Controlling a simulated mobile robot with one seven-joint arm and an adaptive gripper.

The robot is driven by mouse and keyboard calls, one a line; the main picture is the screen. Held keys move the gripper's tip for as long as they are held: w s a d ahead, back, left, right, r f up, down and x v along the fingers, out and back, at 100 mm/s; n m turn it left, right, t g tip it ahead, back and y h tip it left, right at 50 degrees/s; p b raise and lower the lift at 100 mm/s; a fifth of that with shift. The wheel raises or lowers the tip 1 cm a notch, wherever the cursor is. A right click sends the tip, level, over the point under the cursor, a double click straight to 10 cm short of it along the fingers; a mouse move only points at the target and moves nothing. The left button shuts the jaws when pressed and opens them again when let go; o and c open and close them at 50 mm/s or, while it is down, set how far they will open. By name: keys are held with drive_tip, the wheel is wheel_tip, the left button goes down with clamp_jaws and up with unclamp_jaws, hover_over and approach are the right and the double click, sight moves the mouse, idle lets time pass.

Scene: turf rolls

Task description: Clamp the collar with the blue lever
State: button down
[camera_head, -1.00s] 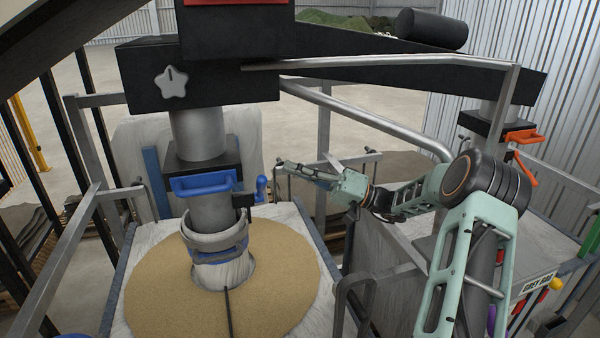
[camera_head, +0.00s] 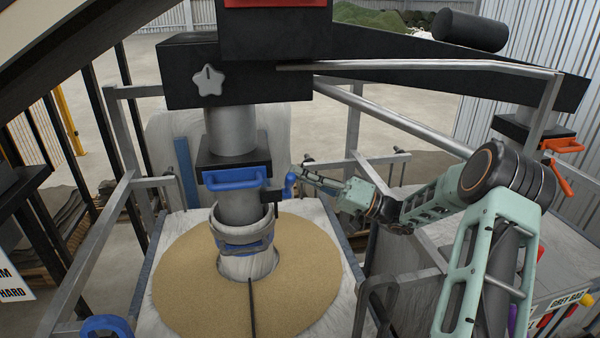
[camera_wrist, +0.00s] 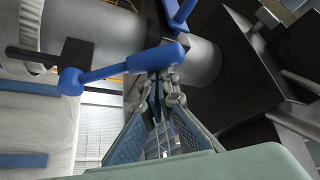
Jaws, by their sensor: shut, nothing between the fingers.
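The blue lever (camera_head: 290,183) shows its rounded end right of the metal spout, beside a small black block (camera_head: 270,196). In the wrist view the lever (camera_wrist: 120,67) runs from a ball end at left to the fingertips. The collar (camera_head: 243,238) appears to be the grey ring around the pale bag neck, below the spout. My gripper (camera_head: 300,174) is shut and empty, its tips at the lever's right side. In the wrist view the gripper (camera_wrist: 166,76) has its tips close under the lever's right end; I cannot tell whether they touch.
A blue U-shaped handle (camera_head: 236,178) is fixed on the black block above the neck. A tan disc (camera_head: 185,285) surrounds the neck. Grey frame rails (camera_head: 385,118) cross behind and above my arm. An orange handle (camera_head: 562,146) is on a second station at right.

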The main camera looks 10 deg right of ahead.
drive_tip(key=s+f+n+b, duration=0.1)
drive_tip(key=s+n+b, duration=0.1)
drive_tip(key=b, duration=0.3)
drive_tip(key=shift+s+f+y+b, duration=0.1)
drive_tip(key=shift+f+y+b, duration=0.2)
drive_tip(key=shift+f+y, duration=0.1)
drive_tip(key=shift+r, duration=0.15)
wheel_tip(320, 180, up, 10)
idle(0.4)
